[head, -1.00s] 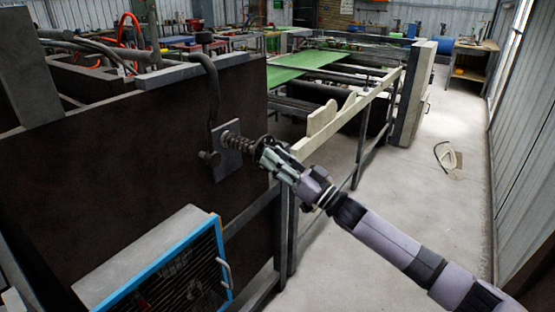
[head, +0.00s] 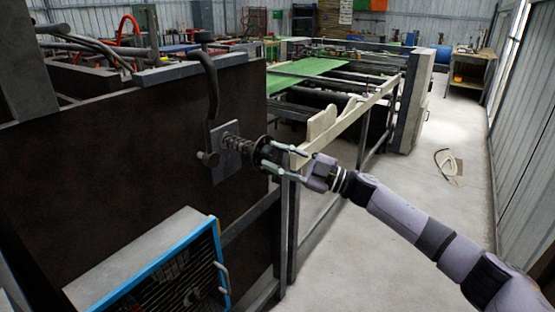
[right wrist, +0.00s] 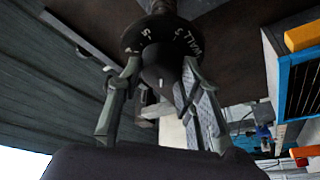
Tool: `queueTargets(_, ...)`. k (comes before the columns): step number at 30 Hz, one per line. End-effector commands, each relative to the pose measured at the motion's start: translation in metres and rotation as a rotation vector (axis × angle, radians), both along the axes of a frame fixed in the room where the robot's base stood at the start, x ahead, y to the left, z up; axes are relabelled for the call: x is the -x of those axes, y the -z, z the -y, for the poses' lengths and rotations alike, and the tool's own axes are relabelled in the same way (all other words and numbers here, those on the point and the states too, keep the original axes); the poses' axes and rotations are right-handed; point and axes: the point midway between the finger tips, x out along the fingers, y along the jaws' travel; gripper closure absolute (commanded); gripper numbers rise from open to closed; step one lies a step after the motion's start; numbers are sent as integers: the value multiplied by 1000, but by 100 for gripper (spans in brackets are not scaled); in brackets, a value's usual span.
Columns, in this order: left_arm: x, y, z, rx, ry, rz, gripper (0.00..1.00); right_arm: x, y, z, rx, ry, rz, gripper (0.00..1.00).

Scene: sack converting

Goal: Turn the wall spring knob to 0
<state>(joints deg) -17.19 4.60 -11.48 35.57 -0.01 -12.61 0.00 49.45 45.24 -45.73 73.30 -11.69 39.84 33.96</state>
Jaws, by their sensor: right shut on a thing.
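The wall spring knob (head: 273,156) is dark and sits at the end of a coil spring and rod on a grey plate (head: 226,150) fixed to a dark panel. In the right wrist view the knob (right wrist: 158,62) has a black dial disc (right wrist: 135,36) behind it with white marks reading "WALL S" and what looks like "-5". A small white mark shows on the knob. My right gripper (head: 270,155) is shut on the knob, one finger on each side; its fingers also show in the right wrist view (right wrist: 160,75). My left gripper is not in view.
A blue-framed box with a grille (head: 170,270) stands below left of the knob. A cream rail (head: 345,122) and green belt (head: 312,68) lie behind my gripper. The floor (head: 400,215) to the right is mostly clear.

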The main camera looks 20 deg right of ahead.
Motion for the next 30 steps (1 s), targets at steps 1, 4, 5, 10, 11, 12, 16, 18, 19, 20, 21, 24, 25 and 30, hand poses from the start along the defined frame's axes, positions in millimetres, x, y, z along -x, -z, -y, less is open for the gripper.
queueTargets(1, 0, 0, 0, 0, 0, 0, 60, 0, 1, -1, 40, -2, 28, 94)
queueTargets(4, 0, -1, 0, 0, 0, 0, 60, 0, 1, 0, 114, -2, 86, 94)
queueTargets(5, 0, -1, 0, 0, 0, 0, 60, 0, 1, 0, 138, -2, 102, 94)
queueTargets(10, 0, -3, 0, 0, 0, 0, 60, 0, 0, -1, 265, -3, 202, 94)
queueTargets(11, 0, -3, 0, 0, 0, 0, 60, 0, 0, -1, 287, -3, 220, 94)
queueTargets(12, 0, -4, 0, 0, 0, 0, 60, 0, 0, -1, 318, -3, 242, 94)
queueTargets(16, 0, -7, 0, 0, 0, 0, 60, 0, 0, 0, 414, -4, 318, 94)
queueTargets(18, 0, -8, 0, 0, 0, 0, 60, 0, 0, 0, 466, -4, 359, 94)
queueTargets(19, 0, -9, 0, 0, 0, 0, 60, 0, 0, 0, 490, -4, 376, 94)
queueTargets(20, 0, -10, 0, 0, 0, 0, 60, 0, 0, 0, 513, -4, 395, 94)
queueTargets(21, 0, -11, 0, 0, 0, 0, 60, 1, 0, 0, 542, -4, 418, 94)
queueTargets(24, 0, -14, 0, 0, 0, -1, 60, 1, -1, -1, 617, -5, 476, 94)
queueTargets(25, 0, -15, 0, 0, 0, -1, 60, 1, 0, -1, 639, -5, 492, 94)
queueTargets(30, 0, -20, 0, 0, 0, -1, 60, 1, 0, -1, 756, -6, 583, 94)
